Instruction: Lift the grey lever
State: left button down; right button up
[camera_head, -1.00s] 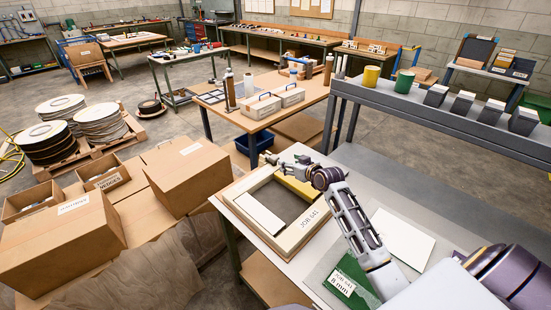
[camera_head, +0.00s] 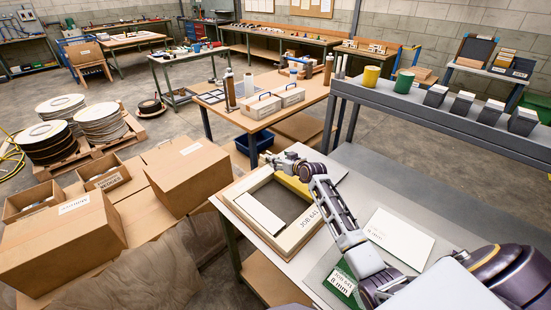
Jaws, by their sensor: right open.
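I cannot make out a grey lever in the head view. My right arm reaches in from the lower right across the near bench. My right gripper (camera_head: 268,158) is at its far end, open, with nothing seen between the fingers. It hangs over the back edge of a pale rectangular frame (camera_head: 295,238) marked with a job label. My left gripper is not in view.
Cardboard boxes (camera_head: 187,178) stand to the left. A grey raised shelf (camera_head: 455,122) runs along the right.

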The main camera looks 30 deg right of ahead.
aim_at(276, 157)
jog(key=shift+x, duration=2.55)
grip_shut()
